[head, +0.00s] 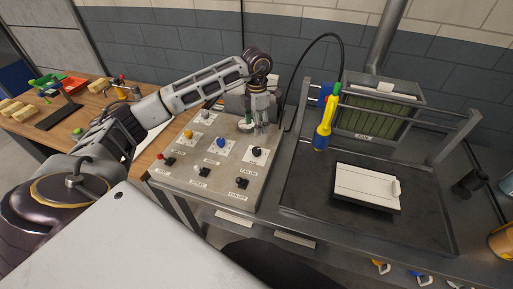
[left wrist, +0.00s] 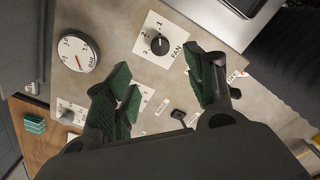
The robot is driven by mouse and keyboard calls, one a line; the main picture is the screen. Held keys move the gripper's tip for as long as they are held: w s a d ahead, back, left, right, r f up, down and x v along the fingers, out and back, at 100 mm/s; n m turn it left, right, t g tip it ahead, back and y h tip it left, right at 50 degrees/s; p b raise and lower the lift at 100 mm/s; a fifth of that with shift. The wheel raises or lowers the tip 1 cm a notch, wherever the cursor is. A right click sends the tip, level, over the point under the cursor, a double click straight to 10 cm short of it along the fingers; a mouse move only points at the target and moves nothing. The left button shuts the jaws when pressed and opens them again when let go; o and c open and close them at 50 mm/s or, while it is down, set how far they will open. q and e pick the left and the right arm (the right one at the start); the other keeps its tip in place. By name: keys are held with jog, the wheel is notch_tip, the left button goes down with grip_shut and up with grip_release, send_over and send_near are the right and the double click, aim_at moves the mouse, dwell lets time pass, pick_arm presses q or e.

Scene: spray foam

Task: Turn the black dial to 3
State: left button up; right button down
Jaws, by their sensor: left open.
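The black dial (head: 257,152) sits on a white plate on the sloped grey control panel (head: 232,192). In the left wrist view the black dial (left wrist: 158,45) is on a plate marked FAN, with small numbers around it; its exact setting is too small to read surely. My left gripper (head: 263,130) is above the panel, just behind the dial in the head view, pointing down. In the left wrist view its two green-padded fingers (left wrist: 164,88) are apart with nothing between them. The dial lies beyond the fingertips, not touched. My right gripper is not in view.
A round gauge (left wrist: 76,54) is beside the dial. A yellow and blue spray tool (head: 324,127) hangs to the right, over a dark tray with a white block (head: 364,185).

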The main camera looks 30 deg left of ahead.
aim_at(257, 149)
pick_arm(q)
notch_tip(257, 149, down, 13)
jog(key=shift+r+p, duration=0.15)
jog(key=shift+p, duration=0.65)
jog(key=c, duration=1.1)
jog(key=shift+o, duration=0.2)
